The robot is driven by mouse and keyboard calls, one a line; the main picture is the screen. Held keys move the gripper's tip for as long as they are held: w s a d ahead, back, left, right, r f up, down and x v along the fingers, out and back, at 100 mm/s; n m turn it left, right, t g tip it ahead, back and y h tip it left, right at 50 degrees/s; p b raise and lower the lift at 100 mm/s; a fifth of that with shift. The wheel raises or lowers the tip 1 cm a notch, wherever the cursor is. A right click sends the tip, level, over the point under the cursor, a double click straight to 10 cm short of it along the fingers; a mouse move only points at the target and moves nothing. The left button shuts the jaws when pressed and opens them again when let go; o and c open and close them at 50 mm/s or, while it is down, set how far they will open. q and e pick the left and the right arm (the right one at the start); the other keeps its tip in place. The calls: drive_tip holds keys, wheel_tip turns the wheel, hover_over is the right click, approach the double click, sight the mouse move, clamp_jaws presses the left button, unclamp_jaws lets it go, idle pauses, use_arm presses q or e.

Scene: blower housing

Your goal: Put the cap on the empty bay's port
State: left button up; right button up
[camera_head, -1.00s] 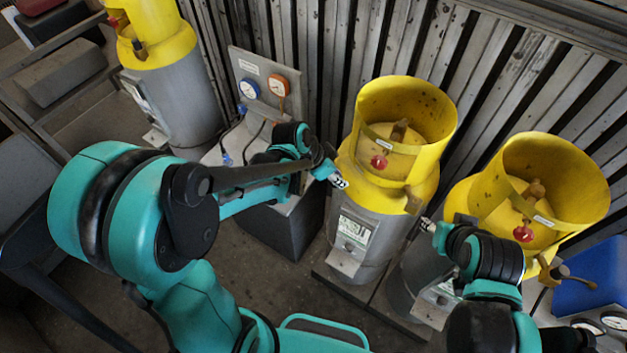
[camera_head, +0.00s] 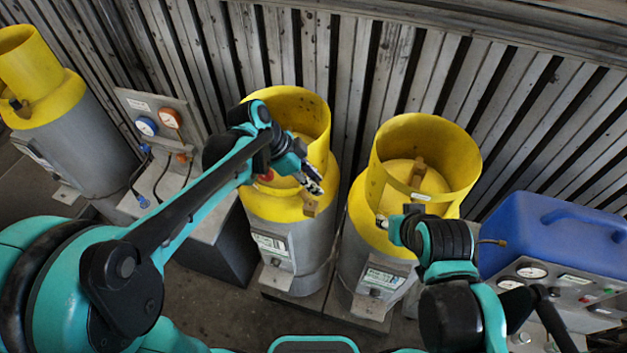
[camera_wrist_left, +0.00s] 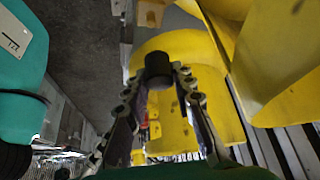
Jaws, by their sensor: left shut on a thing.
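My left gripper (camera_head: 312,184) is over the front of the middle yellow-and-grey cylinder (camera_head: 285,215), beside its yellow collar. In the left wrist view the left gripper (camera_wrist_left: 158,80) is shut on a small dark round cap (camera_wrist_left: 158,64), held at the fingertips against a yellow background. The cap cannot be made out in the head view. My right gripper (camera_head: 388,224) is at the front left of the right cylinder's collar (camera_head: 425,150); its fingers are too small and covered to read. I cannot make out which port belongs to the empty bay.
A gauge panel (camera_head: 158,122) with a blue and an orange gauge and dark hoses stands on a bench at left. Another cylinder (camera_head: 75,140) is at far left. A blue case (camera_head: 555,235) and a gauge box (camera_head: 560,295) are at right. A slatted wall closes the back.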

sight(310, 201)
use_arm(q)
drive_tip(key=shift+a+f, duration=0.35)
drive_tip(key=shift+a, duration=0.2)
drive_tip(key=shift+a+f+b, duration=0.2)
drive_tip(key=shift+f+b, duration=0.1)
drive_tip(key=shift+b, duration=0.15)
drive_tip(key=f+b, duration=0.2)
drive_tip(key=f, duration=0.1)
drive_tip(key=shift+d+f, duration=0.1)
drive_tip(key=shift+d, duration=0.3)
drive_tip(key=shift+a, duration=0.3)
use_arm(e)
drive_tip(key=f, duration=0.1)
drive_tip(key=a+f, duration=0.1)
drive_tip(key=f, duration=0.1)
use_arm(q)
drive_tip(key=shift+d, duration=0.15)
use_arm(e)
drive_tip(key=shift+f, duration=0.1)
use_arm(q)
drive_tip(key=shift+f+b, duration=1.35)
drive_tip(key=shift+b, duration=0.15)
use_arm(e)
drive_tip(key=shift+f, duration=1.3)
